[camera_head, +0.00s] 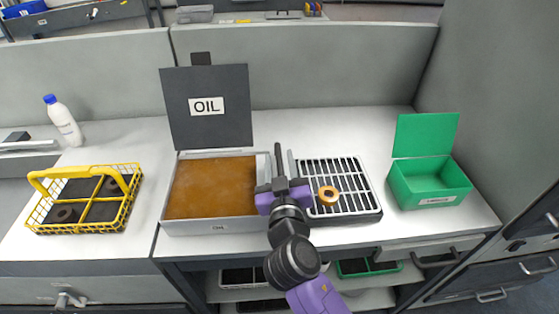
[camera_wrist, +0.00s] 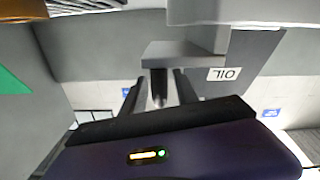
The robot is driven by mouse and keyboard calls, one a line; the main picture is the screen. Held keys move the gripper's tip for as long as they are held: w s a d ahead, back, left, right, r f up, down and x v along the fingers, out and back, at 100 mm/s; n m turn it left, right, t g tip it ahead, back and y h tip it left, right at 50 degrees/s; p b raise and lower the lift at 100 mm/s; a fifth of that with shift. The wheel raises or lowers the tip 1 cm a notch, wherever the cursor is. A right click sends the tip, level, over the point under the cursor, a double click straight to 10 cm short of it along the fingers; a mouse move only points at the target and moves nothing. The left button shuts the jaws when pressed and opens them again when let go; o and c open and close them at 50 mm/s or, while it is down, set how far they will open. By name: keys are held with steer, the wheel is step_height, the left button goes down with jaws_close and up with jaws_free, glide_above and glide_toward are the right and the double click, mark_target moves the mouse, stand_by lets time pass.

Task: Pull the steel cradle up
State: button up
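My gripper (camera_head: 284,178) stands at the right edge of the grey oil bath (camera_head: 195,227), between the bath and the slotted rack. In the wrist view its two dark fingers (camera_wrist: 159,90) are spread, with a narrow dark upright piece between them and small gaps showing on both sides. A grey block-like bracket (camera_wrist: 185,52), perhaps part of the steel cradle, lies just beyond the fingertips by the bath's side. The cradle itself cannot be made out clearly; brown oil (camera_head: 212,187) fills the bath and may hide it.
The bath's dark OIL lid (camera_head: 180,110) stands open behind it. The slotted rack (camera_head: 362,200) at right holds an orange ring (camera_head: 328,195). An open green box (camera_head: 430,188) is farther right. A yellow basket (camera_head: 84,223) and a white bottle (camera_head: 63,122) stand at left.

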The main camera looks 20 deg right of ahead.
jaws_close()
steer(key=shift+d, duration=0.1)
stand_by(1.2)
